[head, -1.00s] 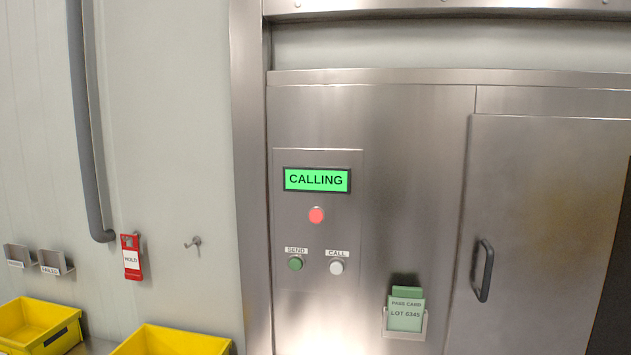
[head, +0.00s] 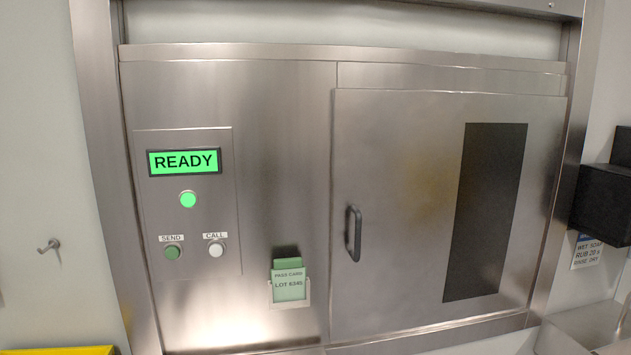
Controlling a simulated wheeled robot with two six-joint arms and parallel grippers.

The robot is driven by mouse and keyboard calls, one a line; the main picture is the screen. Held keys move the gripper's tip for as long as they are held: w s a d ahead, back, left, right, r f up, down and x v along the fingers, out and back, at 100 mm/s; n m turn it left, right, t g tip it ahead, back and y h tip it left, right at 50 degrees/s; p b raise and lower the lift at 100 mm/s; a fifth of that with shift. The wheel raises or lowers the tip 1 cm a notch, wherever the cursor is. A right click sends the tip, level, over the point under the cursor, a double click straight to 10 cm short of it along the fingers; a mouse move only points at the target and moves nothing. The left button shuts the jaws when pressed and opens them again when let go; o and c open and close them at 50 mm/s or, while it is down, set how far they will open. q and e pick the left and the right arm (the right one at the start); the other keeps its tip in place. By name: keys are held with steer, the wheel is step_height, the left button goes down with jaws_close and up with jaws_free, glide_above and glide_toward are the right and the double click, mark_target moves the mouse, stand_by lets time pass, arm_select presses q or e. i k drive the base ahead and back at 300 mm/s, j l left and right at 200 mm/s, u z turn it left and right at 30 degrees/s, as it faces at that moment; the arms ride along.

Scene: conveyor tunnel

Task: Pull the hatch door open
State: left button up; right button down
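The hatch door (head: 400,180) is a stainless steel panel on the right half of the steel front in the head view. It looks shut in its frame. A dark vertical handle (head: 353,234) sits near its left edge, and a dark window panel (head: 487,212) is on its right part. The display (head: 184,162) on the left panel reads READY in green, with a lit green lamp (head: 188,199) below it. Neither of my grippers is in view.
A green pass card (head: 289,283) marked LOT 6345 stands in a holder left of the door. Send (head: 172,252) and call (head: 216,250) buttons are under the lamp. A black box (head: 602,204) is on the right wall, above a steel basin (head: 585,330). A yellow bin (head: 60,351) shows bottom left.

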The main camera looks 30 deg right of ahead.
mark_target(440, 200)
steer(key=z, duration=1.65)
